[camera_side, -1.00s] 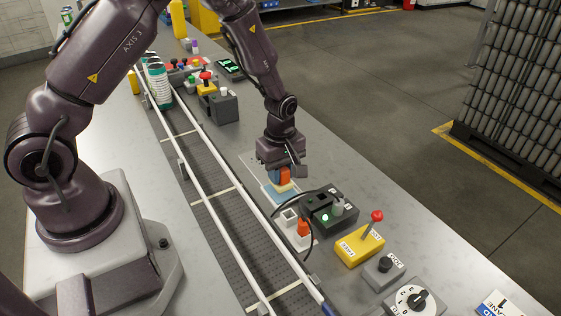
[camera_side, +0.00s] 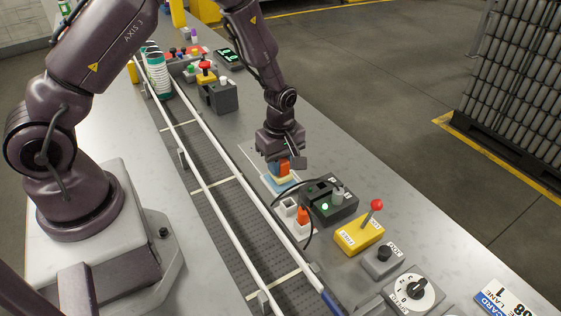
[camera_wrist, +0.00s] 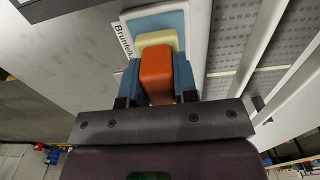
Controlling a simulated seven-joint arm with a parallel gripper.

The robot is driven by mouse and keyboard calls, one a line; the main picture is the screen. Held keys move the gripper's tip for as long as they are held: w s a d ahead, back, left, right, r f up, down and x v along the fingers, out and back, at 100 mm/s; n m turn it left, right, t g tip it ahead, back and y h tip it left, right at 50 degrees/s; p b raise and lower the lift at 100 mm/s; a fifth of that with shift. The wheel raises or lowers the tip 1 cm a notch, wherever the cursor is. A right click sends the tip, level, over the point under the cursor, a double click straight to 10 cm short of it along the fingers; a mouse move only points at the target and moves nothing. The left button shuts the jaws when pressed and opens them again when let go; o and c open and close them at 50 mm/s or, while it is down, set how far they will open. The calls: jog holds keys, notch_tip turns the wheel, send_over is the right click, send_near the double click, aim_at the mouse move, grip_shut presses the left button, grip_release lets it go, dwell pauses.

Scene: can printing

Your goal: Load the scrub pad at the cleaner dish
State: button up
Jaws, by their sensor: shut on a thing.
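My gripper (camera_side: 283,160) points down over the bench beside the conveyor, its blue fingertips shut on the orange handle of the scrub pad (camera_side: 284,168). In the wrist view the orange block (camera_wrist: 156,72) sits between the two blue fingers, with its pale yellow pad (camera_wrist: 158,41) beyond. The cleaner dish (camera_side: 268,184), a light blue square with a pale rim, lies under the pad. It also shows in the wrist view (camera_wrist: 158,23). The pad is over the dish; I cannot tell whether it touches it. The gripper and pad hide part of the dish.
A white holder with an orange piece (camera_side: 302,215) and a black box with a green light (camera_side: 330,203) stand close in front of the dish. A yellow lever box (camera_side: 360,236) is nearer the camera. The conveyor rail (camera_side: 225,160) runs along the left. Cans (camera_side: 156,75) stand at the far end.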

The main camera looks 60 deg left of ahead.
jog(key=shift+f, duration=0.55)
dwell(1.1)
jog(key=shift+r, duration=3.55)
